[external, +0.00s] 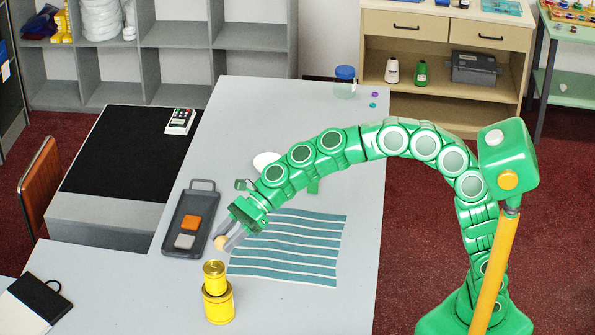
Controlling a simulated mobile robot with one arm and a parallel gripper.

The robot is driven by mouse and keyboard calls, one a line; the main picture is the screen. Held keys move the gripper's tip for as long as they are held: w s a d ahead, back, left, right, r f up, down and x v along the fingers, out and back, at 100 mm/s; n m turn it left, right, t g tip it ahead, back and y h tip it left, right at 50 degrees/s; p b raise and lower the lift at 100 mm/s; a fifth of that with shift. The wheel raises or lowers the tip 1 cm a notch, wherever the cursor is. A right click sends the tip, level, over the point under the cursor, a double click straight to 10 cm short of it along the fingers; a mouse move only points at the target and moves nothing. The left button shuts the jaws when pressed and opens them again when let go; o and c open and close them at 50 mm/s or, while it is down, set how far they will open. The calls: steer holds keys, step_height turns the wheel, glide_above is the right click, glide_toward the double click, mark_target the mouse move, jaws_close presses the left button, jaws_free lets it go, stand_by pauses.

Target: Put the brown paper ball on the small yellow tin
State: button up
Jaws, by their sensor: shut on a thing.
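The small yellow tin (214,275) stands upright on top of a larger yellow tin (218,305) near the front of the pale counter. My gripper (226,240) is shut on the brown paper ball (219,243), which looks tan and shows at the fingertips. The ball is above and slightly right of the small tin in the picture, apart from it. Part of the ball is hidden by the fingers.
A teal-striped sheet (290,248) lies to the right. A blue-lidded jar (345,82) stands at the back.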

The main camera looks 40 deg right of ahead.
mark_target(217, 267)
steer(key=shift+w+a+f, duration=0.3)
steer(key=shift+a+f, duration=0.05)
steer(key=shift+f, duration=0.2)
steer(key=shift+w+a+f, duration=0.25)
steer(key=shift+a+f, duration=0.15)
steer(key=shift+f, duration=0.2)
steer(key=shift+w+a+f, duration=0.3)
steer(key=shift+a+f, duration=0.05)
steer(key=shift+f, duration=0.2)
steer(key=shift+a+f, duration=0.15)
steer(key=shift+f, duration=1.45)
steer(key=shift+f, duration=0.1)
steer(key=o, duration=1)
steer(key=shift+w, duration=0.1)
steer(key=shift+d+r, duration=0.3)
steer(key=shift+d, duration=0.15)
steer(key=v, duration=1.1)
